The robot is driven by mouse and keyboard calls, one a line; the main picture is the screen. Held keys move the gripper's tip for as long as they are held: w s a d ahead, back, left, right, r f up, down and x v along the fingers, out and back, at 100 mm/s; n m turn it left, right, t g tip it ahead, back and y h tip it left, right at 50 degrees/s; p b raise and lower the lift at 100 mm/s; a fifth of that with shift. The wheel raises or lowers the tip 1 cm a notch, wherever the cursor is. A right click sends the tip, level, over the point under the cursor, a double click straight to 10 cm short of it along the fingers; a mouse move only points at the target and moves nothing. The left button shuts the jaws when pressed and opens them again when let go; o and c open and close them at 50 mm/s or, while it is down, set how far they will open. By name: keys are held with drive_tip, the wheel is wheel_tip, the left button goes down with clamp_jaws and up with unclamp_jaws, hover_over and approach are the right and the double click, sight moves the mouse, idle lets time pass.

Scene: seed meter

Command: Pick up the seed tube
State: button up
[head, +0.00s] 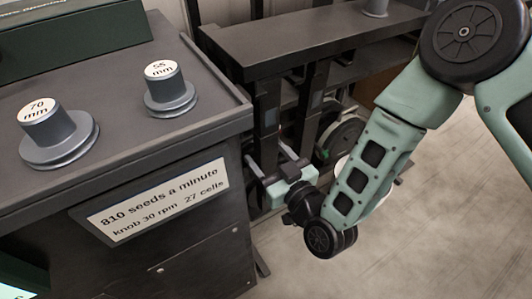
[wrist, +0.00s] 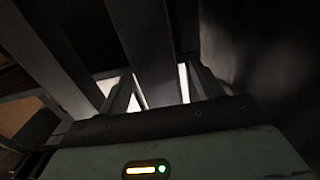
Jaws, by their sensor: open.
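I cannot make out the seed tube for certain in either view. My gripper (head: 268,157) is low beside the right side of the dark cabinet, in front of the dark metal frame. Its fingers point up and left in the head view, towards the shadowed gap under the frame. In the wrist view my gripper (wrist: 160,88) is open, with bright gaps showing by its fingers and nothing clearly held. Dark bars and deep shadow fill most of that view.
The dark cabinet (head: 190,239) carries a label and two pulleys marked 70 mm (head: 58,140) and 55 mm (head: 170,95). The metal frame (head: 310,37) stands close behind my gripper, with a round disc (head: 344,137) under it. Open floor (head: 440,220) lies to the right.

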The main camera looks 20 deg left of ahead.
drive_tip(key=shift+w+a, duration=0.4)
drive_tip(key=shift+a, duration=0.05)
drive_tip(key=c, duration=1.2)
drive_tip(key=shift+r, duration=0.1)
